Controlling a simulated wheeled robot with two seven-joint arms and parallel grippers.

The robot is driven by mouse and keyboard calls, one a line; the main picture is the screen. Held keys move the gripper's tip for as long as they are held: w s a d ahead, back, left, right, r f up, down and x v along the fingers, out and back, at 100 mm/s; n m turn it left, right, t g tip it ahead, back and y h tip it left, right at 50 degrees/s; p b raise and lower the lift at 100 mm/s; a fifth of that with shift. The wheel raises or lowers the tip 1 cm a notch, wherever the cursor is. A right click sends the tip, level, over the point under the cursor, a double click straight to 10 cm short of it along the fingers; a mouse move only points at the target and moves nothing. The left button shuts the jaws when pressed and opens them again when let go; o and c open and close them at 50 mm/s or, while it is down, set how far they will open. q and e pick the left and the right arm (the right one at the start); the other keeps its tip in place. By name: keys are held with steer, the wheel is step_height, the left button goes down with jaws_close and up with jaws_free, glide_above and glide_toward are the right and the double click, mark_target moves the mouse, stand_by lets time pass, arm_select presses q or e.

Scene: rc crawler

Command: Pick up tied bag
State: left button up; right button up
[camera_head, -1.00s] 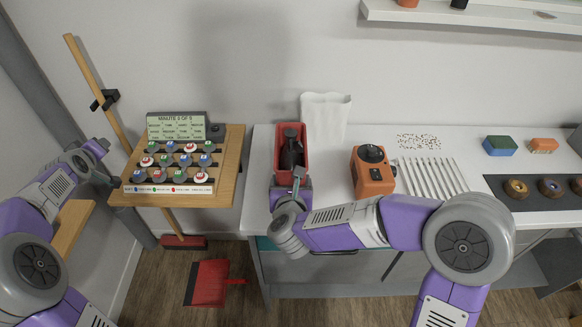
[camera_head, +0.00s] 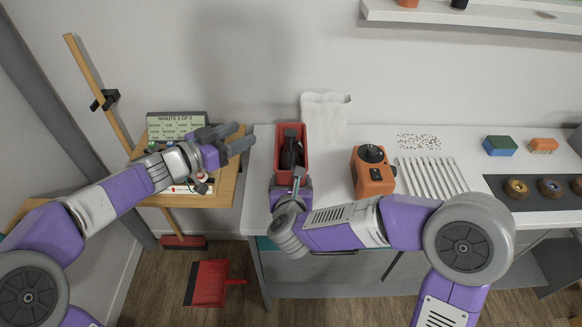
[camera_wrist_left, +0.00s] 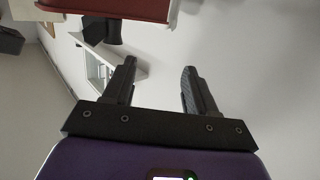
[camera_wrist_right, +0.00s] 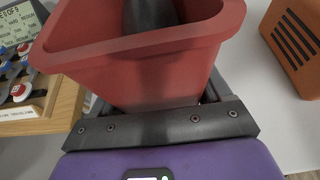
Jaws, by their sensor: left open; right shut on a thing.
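A black tied bag (camera_head: 291,150) sits inside a red bin (camera_head: 278,160) on the counter's left end. In the right wrist view the bag (camera_wrist_right: 150,12) is a dark shape inside the bin (camera_wrist_right: 150,78), cut off at the top. My right gripper (camera_head: 298,178) is shut on the bin's near side. My left gripper (camera_head: 246,134) is open and empty, left of the bin and apart from it. Its spread fingers (camera_wrist_left: 158,75) show in the left wrist view, where a red edge (camera_wrist_left: 110,10), likely the bin, shows at the top.
A wooden side table (camera_head: 228,165) with a button board stands left, partly behind my left arm. A white bag (camera_head: 326,118) stands behind the bin, and an orange device (camera_head: 372,178) is to its right. A shelf (camera_head: 470,22) hangs above the counter.

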mark_target(296, 149)
arm_select(q)
steer(key=s+d+f+m+g+h, duration=0.1)
steer(key=s+d+m+g, duration=0.1)
steer(key=s+d+g, duration=0.15)
steer(key=shift+t, duration=0.35)
steer(key=x, duration=1.2)
steer(key=shift+s+d+r, duration=0.2)
steer(key=shift+d+r, duration=0.05)
steer(key=shift+d, duration=0.25)
steer(key=shift+a+f, duration=0.15)
jaws_close()
